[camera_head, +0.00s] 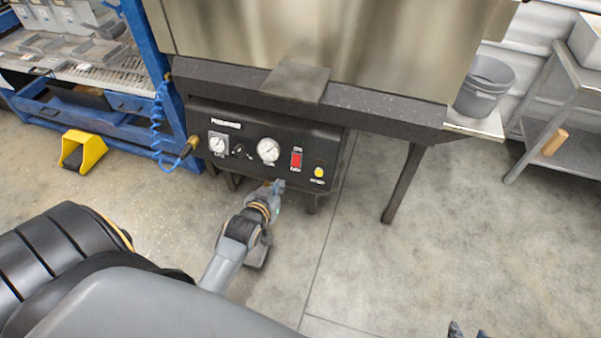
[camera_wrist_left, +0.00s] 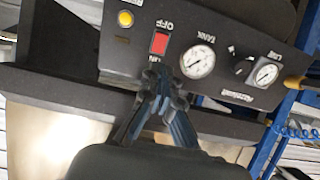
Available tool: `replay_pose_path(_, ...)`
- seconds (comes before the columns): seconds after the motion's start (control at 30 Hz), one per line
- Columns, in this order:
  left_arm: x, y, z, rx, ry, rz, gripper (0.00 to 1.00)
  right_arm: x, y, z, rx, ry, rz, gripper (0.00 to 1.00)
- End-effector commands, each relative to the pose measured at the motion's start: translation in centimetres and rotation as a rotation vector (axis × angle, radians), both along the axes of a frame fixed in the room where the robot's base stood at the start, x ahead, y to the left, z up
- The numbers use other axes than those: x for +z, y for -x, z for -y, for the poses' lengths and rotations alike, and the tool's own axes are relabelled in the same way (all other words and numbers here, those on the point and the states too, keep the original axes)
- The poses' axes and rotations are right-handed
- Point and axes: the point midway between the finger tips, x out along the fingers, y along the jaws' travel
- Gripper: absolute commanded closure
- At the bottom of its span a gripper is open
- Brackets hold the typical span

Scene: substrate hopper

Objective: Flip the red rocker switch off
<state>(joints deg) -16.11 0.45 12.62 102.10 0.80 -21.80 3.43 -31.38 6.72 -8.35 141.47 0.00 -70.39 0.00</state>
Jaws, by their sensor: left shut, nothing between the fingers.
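The red rocker switch (camera_head: 296,160) sits on the right half of the dark control panel (camera_head: 222,163), between a gauge and a yellow button. It also shows in the left wrist view (camera_wrist_left: 159,43), where the panel appears upside down and OFF and ON labels flank the switch. My left gripper (camera_head: 279,184) is shut and empty, below the switch in the head view. In the left wrist view its fingertips (camera_wrist_left: 158,71) are by the ON label, partly covering it. I cannot tell the gap to the panel. The tips of my right gripper (camera_head: 468,331) show at the bottom edge, mostly cut off.
A round gauge (camera_head: 268,150) and a yellow button (camera_head: 319,171) flank the switch. The hopper (camera_head: 330,40) and its dark frame hang over the panel. A blue rack (camera_head: 150,45) and a yellow pedal (camera_head: 82,150) stand left. The floor before the panel is open.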

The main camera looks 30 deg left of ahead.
Motion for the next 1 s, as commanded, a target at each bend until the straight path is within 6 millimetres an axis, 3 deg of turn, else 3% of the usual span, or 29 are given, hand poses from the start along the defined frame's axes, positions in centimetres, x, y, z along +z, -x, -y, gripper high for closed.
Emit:
replay_pose_path(0.37,0.0,-0.1,0.0,0.000,0.000,0.000,1.00,0.1,-0.2,-0.1,0.000,-0.002,0.012,0.60)
replay_pose_path(0.53,-0.6,-1.0,-0.2,-0.001,0.000,0.000,1.00,0.9,-1.7,-0.6,0.007,-0.021,0.097,0.60)
replay_pose_path(1.0,-2.8,-5.3,-1.2,-0.001,0.000,0.000,1.00,7.4,-7.5,-3.1,0.038,-0.124,0.542,0.60)
